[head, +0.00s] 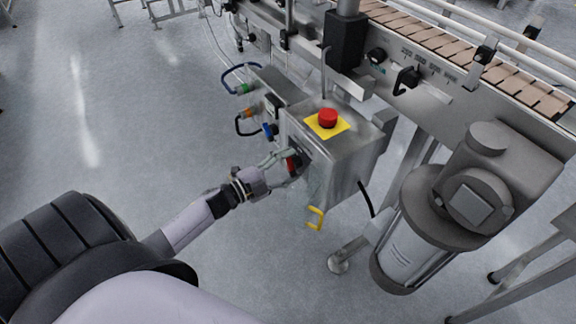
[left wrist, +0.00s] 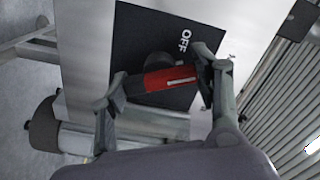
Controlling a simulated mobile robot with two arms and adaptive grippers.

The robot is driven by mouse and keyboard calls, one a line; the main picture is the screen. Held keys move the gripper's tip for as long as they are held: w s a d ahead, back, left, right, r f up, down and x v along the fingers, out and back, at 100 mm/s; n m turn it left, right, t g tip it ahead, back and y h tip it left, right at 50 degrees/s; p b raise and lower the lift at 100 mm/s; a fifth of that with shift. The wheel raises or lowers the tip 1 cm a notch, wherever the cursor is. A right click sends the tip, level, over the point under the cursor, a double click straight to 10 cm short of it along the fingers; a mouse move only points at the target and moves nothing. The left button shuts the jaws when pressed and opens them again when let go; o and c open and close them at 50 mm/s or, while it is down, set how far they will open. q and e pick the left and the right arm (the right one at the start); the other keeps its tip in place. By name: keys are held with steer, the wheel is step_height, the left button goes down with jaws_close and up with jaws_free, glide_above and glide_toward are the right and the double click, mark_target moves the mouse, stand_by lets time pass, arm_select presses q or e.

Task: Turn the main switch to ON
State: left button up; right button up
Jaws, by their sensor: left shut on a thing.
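The main switch (left wrist: 170,78) is a red handle with a white line, on a black plate (left wrist: 148,32) with the word OFF. In the left wrist view my left gripper (left wrist: 162,85) has a finger at each end of the red handle and is shut on it. In the head view the left gripper (head: 287,163) is at the left face of the grey control box (head: 345,150), and the red switch (head: 292,163) shows between its fingers. Other lettering on the plate is hidden by the finger. My right gripper is not in view.
A red emergency button (head: 328,118) on a yellow plate tops the box. A yellow handle (head: 316,218) hangs below the switch. Coloured connectors (head: 246,88) with hoses sit to the left. A large motor (head: 470,190) and a conveyor (head: 475,55) stand to the right.

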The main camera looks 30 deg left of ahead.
arm_select(q)
steer(key=m, duration=0.2)
steer(key=shift+m, duration=0.3)
steer(key=shift+m+b, duration=0.4)
steer(key=shift+m, duration=1.1)
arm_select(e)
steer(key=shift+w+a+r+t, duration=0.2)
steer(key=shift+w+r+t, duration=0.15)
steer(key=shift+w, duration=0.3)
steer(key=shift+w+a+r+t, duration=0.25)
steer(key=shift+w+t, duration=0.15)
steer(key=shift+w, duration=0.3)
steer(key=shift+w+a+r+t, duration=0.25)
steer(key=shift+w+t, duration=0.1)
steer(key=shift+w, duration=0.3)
arm_select(q)
steer(key=o, duration=1.2)
steer(key=shift+c, duration=0.2)
steer(key=v, duration=1.2)
steer(key=shift+f, duration=0.1)
